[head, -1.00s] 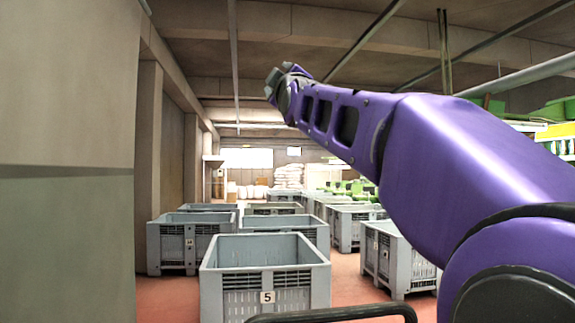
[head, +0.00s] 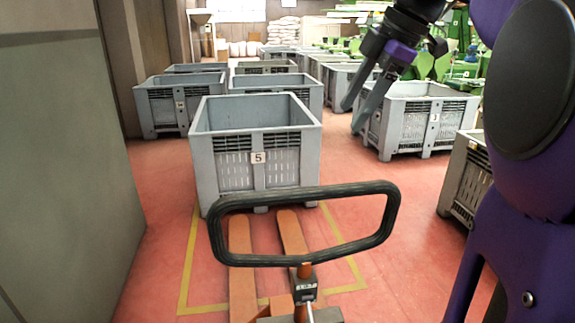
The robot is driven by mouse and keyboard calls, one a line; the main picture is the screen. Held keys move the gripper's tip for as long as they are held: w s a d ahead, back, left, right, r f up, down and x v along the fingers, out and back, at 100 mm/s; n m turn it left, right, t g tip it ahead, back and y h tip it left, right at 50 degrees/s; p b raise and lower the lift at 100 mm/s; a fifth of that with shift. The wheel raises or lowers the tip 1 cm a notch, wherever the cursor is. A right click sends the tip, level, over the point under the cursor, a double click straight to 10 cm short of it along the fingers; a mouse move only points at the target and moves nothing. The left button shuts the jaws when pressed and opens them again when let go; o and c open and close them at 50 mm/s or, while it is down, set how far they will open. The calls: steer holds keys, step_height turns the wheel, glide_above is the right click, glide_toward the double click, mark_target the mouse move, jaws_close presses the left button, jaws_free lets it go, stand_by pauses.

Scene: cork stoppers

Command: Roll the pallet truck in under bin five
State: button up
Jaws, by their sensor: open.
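Bin five, a grey plastic crate with a white "5" label (head: 257,157), stands empty-looking on the red floor in the head view. The pallet truck (head: 241,280) is in front of it, low in the picture, with two orange forks pointing at the bin. The truck's black loop handle (head: 303,262) stands nearest me and crosses in front of the forks. My gripper (head: 351,119) is open and empty, at upper right, pointing down-left, apart from the handle.
A yellow floor outline (head: 187,262) surrounds the forks. A grey wall (head: 60,160) closes off the left. Other grey bins stand behind and to the right, including one close at right (head: 466,185). Red floor is open on both sides of the truck.

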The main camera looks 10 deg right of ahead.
steer(key=s+g, duration=0.1)
steer(key=s, duration=0.1)
steer(key=b, duration=0.1)
glide_toward(313, 188)
steer(key=shift+y, duration=0.3)
steer(key=x, duration=0.9)
steer(key=shift+d+f, duration=0.15)
steer(key=shift+f, duration=0.25)
jaws_close()
stand_by(0.5)
